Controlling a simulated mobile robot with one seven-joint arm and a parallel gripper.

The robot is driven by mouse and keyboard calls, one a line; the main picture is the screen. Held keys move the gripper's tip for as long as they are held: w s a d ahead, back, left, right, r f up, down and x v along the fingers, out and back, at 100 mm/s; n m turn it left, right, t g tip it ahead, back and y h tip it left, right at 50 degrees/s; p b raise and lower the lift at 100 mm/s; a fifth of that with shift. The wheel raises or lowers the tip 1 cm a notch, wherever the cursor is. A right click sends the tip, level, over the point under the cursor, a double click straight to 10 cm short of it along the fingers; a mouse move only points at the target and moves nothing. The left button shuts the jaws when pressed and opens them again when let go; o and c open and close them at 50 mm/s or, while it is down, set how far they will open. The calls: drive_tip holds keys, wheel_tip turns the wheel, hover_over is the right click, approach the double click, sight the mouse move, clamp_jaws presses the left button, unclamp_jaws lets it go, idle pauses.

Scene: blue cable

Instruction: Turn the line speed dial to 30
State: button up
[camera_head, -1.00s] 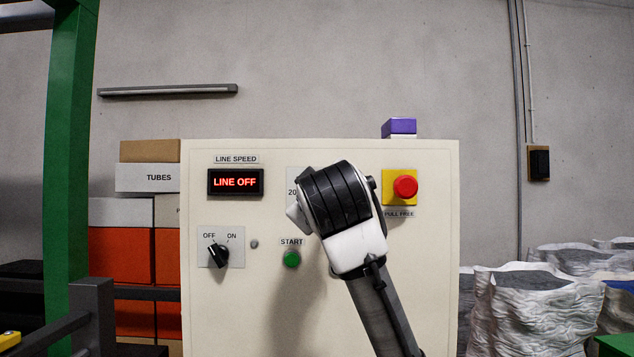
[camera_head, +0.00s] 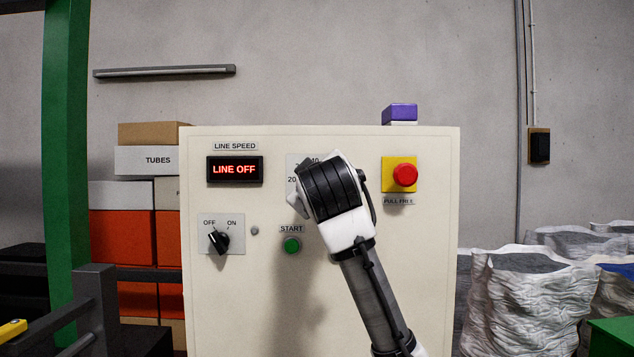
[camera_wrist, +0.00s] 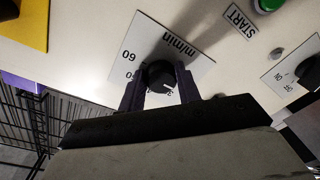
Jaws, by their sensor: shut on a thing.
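The line speed dial is a black round knob (camera_wrist: 161,75) on a white plate marked "m/min" and "60" in the wrist view. My gripper (camera_wrist: 160,88) is shut on the knob, one purple-grey finger on each side. A small light mark shows on the knob's lower part in that view. The numbers beside it are partly hidden by the fingers. In the head view my wrist covers the knob; only the dial plate's edge (camera_head: 296,163) with "20" and "40" shows. The display (camera_head: 235,169) reads "LINE OFF".
The panel also has an OFF/ON switch (camera_head: 219,242), its pointer toward OFF, a green START button (camera_head: 292,245) and a red stop button (camera_head: 405,175) close right of my wrist. A purple box (camera_head: 399,112) sits on top. White sacks (camera_head: 530,300) stand at right.

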drive_tip(key=shift+f, duration=0.1)
drive_tip(key=shift+a+m+b, duration=0.2)
drive_tip(key=shift+m+b, duration=0.95)
drive_tip(key=shift+m, duration=3.25)
drive_tip(key=shift+t, duration=0.3)
drive_tip(key=o, duration=1)
drive_tip(key=s+b, duration=0.2)
drive_tip(key=s, duration=0.2)
drive_tip(key=s+b, duration=0.1)
drive_tip(key=s, duration=0.4)
drive_tip(key=s+b, duration=0.2)
drive_tip(key=s, duration=0.2)
drive_tip(key=shift+s+d+f+b, duration=0.3)
drive_tip(key=shift+s+d, duration=0.05)
drive_tip(key=shift+s, duration=0.05)
